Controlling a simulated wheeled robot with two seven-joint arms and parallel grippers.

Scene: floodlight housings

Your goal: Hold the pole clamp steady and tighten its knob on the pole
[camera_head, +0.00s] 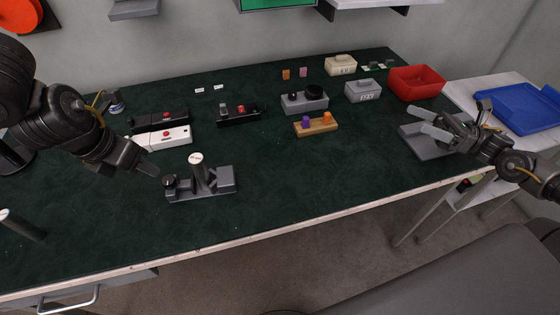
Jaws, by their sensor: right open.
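The pole clamp (219,182) is a grey block assembly on the dark green bench mat, left of centre. A short dark upright pole (198,174) with a pale top stands in it. A black round knob (169,181) sits at its left end. My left gripper (148,169) is just left of and above the knob, apart from it as far as I can see; its finger gap is hard to make out. My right gripper (436,124) is open and empty over the grey tray at the right, far from the clamp.
A second dark pole (22,225) lies or leans at the left. Behind the clamp are black and white switch boxes (165,138). Further right are a wooden block (316,125), grey boxes (305,102), a red bin (417,82) and a grey tray (425,146). The mat right of the clamp is clear.

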